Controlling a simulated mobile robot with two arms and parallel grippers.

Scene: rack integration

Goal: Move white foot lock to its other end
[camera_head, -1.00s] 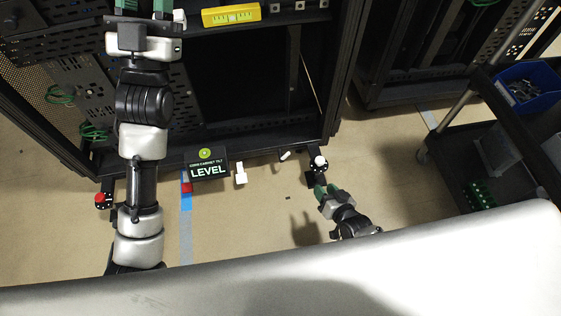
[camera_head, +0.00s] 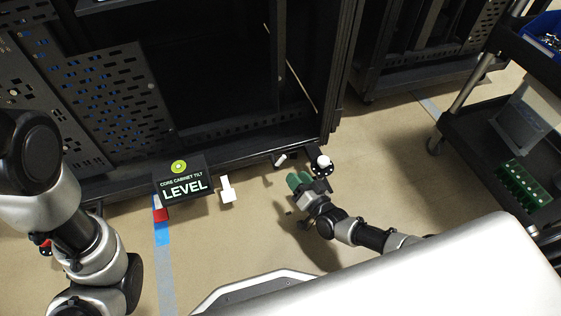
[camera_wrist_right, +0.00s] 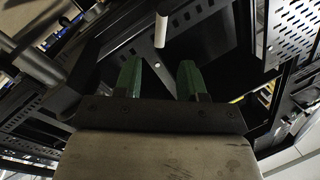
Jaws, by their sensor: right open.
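A short white peg (camera_head: 280,159) sticks out at the bottom front edge of the cabinet. Right of it, a white round knob (camera_head: 323,162) tops the black foot at the cabinet's corner. I cannot tell for sure which of them is the foot lock. My right gripper (camera_head: 299,181) is low near the floor, just in front of and between them, apart from both as far as I can see. In the right wrist view, its green fingers (camera_wrist_right: 159,78) are open and empty, with a white cylinder (camera_wrist_right: 161,32) ahead of them. My left gripper is out of view.
The black cabinet (camera_head: 240,142) stands behind. A cart (camera_head: 470,125) with a blue bin stands at the right. Floor between gripper and cart is clear.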

